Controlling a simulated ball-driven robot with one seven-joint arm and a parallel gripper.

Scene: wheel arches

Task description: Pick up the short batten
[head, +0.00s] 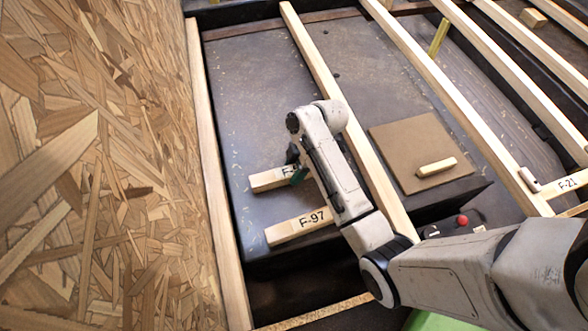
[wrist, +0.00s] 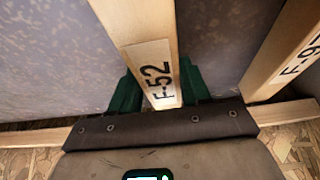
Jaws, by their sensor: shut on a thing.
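The batten labelled F-52 (head: 266,181) is a short pale wooden piece lying on the dark grey surface in the head view. It fills the middle of the wrist view (wrist: 142,35), with its label facing the camera. My gripper (head: 297,174) is at its right end, partly hidden by my arm. In the wrist view my gripper (wrist: 157,88) has its green fingers on both sides of the batten, shut on it. I cannot tell whether the batten is clear of the surface. A second batten, labelled F-97 (head: 295,228), lies nearby, and it also shows in the wrist view (wrist: 283,52).
A chipboard wall (head: 90,150) stands close on the left. Long pale rails (head: 318,70) cross the dark surface. A brown board (head: 390,140) with a small wooden block (head: 436,167) lies on the right. A red button (head: 462,220) and a piece labelled F-21 (head: 567,184) are further right.

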